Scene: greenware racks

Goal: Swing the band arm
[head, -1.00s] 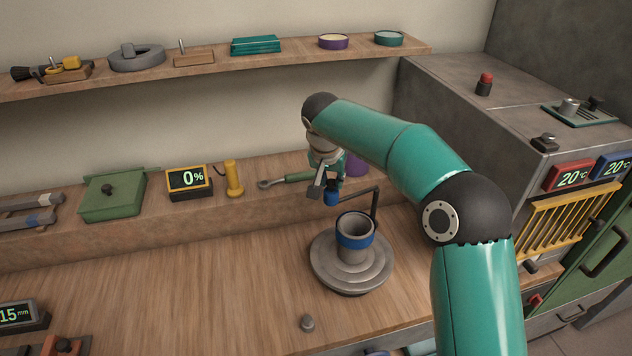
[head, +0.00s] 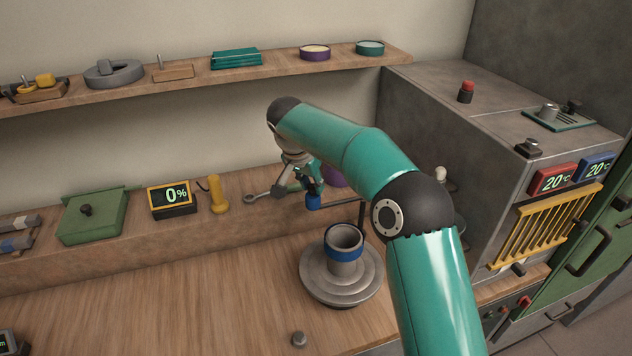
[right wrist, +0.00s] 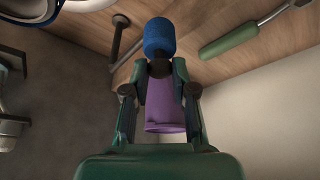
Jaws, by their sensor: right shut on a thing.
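The band arm (head: 348,204) is a dark rod beside the banding wheel (head: 365,284), with a blue end piece (head: 313,201). A grey cup (head: 345,262) with a blue band around it stands upright on the wheel. My right gripper (head: 308,182) is at the band arm's free end, behind and left of the cup. The right wrist view shows its fingers (right wrist: 160,82) shut on the dark part just below the blue end piece (right wrist: 160,38). The blue piece sticks out past the fingertips. My left gripper is out of view.
A grey kiln-like cabinet (head: 430,110) stands at the right.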

